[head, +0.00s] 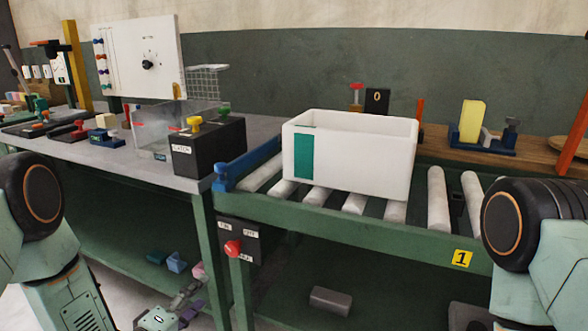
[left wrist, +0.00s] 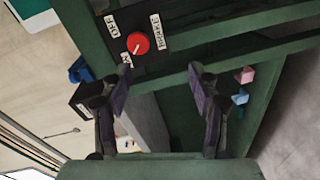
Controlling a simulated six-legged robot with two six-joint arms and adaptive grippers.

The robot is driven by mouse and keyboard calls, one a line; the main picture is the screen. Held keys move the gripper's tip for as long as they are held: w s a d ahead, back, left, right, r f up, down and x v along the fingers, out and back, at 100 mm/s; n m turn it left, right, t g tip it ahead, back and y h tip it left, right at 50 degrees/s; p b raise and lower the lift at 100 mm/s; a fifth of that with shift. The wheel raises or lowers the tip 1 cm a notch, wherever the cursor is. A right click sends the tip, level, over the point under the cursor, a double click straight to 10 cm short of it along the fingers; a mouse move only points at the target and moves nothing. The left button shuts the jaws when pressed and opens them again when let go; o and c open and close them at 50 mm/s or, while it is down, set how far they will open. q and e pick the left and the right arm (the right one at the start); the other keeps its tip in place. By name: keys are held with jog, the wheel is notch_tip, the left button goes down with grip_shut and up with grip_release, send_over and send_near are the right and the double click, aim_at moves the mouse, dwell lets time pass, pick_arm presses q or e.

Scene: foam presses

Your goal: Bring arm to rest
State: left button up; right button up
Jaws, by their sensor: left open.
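My left gripper (head: 190,300) is low at the bottom of the head view, in front of the green bench frame. In the left wrist view my left gripper (left wrist: 158,85) has its two dark, purple-padded fingers spread apart, with nothing held between them. A red knob (left wrist: 138,43) on a dark labelled panel shows beyond the fingers, apart from them. My right arm's links show at the right edge of the head view; its gripper is out of view.
A white bin (head: 352,165) with a green patch stands on the roller conveyor (head: 437,200). A dark box with a yellow knob (head: 208,145) sits on the grey bench (head: 130,160). Small coloured blocks (head: 176,262) and a grey block (head: 330,300) lie below. The red knob (head: 232,248) is on the frame.

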pick_arm(q)
jog(key=s+f+m+g+y, duration=0.3)
jog(key=s+f+m+g, duration=0.35)
jog(key=s+f, duration=0.6)
jog(key=s+m+g+y+p, duration=0.2)
jog(key=s+g, duration=0.7)
jog(key=s, duration=1.4)
jog(key=m+p, duration=0.1)
jog(key=m, duration=0.1)
jog(key=shift+s+d+r+m+p, duration=0.2)
jog(key=shift+d+r+m+p, duration=0.1)
jog(key=shift+d+m+p, duration=0.1)
jog(key=shift+w, duration=0.1)
